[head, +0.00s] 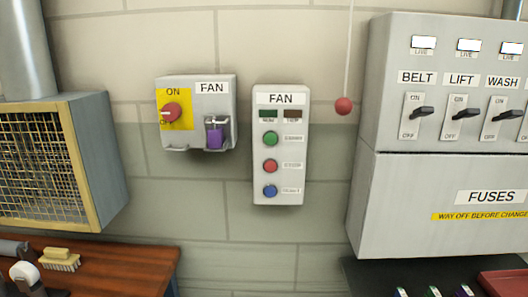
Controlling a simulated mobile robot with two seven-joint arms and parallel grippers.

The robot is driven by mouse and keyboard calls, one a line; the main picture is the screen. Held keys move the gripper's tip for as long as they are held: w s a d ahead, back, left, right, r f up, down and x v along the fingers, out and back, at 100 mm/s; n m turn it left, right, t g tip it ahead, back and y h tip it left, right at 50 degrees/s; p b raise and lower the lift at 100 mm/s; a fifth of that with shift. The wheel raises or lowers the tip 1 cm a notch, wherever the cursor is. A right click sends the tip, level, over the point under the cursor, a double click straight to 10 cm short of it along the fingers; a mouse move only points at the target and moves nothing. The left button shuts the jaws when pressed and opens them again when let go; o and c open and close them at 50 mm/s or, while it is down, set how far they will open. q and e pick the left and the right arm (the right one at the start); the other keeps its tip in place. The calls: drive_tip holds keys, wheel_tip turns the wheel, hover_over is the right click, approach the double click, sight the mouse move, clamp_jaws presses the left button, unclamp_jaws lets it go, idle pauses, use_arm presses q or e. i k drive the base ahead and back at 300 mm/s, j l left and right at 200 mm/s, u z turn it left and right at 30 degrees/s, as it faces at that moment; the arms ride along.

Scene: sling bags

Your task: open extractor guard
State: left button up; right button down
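The extractor guard (42,170) is a wire mesh panel in a yellow frame on the front of a grey box at the left. It looks closed over the box; no latch or hinge is clear. A grey FAN isolator (222,104) is on the wall with a red rotary knob (172,112) on a yellow ON/OFF plate. I cannot tell its setting for sure. A purple padlock (215,136) sits at the isolator's lower right. A FAN button box (279,185) has green, red and blue buttons and two dark-looking lamps.
A wooden bench (125,265) below the guard holds a yellow brush (60,259) and a white and grey item (25,272). A red ball (344,106) hangs on a cord. At right stands a grey switch cabinet (430,180) with BELT, LIFT and WASH switches above a dark surface.

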sight(63, 108)
drive_tip(key=u, duration=1.45)
drive_tip(key=j+z, duration=0.95)
drive_tip(key=i, duration=0.05)
